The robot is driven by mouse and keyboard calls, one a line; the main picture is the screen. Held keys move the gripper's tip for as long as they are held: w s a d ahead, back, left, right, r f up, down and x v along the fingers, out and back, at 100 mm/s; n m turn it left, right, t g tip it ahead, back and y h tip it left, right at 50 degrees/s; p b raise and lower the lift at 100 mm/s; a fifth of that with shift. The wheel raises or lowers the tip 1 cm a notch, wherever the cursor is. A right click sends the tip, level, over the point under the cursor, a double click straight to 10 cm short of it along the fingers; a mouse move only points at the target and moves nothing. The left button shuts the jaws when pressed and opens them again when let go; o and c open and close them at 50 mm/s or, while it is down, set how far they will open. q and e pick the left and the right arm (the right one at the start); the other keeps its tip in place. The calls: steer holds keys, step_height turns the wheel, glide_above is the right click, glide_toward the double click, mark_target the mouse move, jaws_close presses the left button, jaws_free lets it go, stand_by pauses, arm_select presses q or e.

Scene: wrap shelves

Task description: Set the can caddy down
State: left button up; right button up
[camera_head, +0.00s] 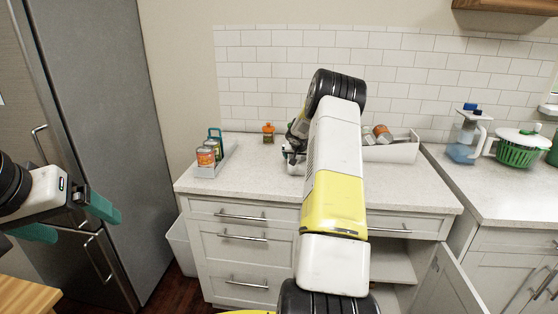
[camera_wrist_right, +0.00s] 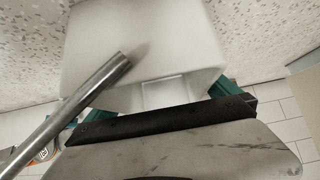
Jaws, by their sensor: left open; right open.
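A white open box (camera_head: 405,152), apparently the can caddy, stands on the counter behind my right arm, with cans (camera_head: 382,133) in it; the arm hides its middle. In the right wrist view a white box (camera_wrist_right: 150,40) with a slanting metal rod (camera_wrist_right: 75,110) fills the centre against the speckled counter. I cannot tell if both views show the same box. My right gripper (camera_wrist_right: 150,103) is open, its green fingers partly hidden behind the white box; the arm mostly hides it in the head view. My left gripper (camera_head: 72,218) is open and empty, left of the counter.
An orange jar (camera_head: 268,133) stands by the wall. A blue-and-clear jug (camera_head: 466,140) and green colander (camera_head: 518,150) are at right. A lower cabinet door (camera_head: 450,283) hangs open. The front counter is clear.

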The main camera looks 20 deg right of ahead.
steer(key=shift+w+d+f, duration=0.15)
steer(key=shift+d+f, duration=0.05)
steer(key=shift+r, duration=0.1)
steer(key=c, duration=1.9)
steer(key=shift+r, duration=0.75)
step_height(320, 180, up, 2)
steer(key=shift+r, duration=0.2)
glide_above(298, 174)
steer(key=shift+w+d, duration=0.3)
steer(key=shift+w, duration=0.05)
steer(key=s, duration=0.1)
steer(key=s+a, duration=0.1)
steer(key=s, duration=0.1)
steer(key=s+a+r, duration=0.1)
steer(key=s, duration=0.1)
steer(key=shift+a, duration=0.2)
steer(key=shift+s+a, duration=0.15)
steer(key=shift+s, duration=0.3)
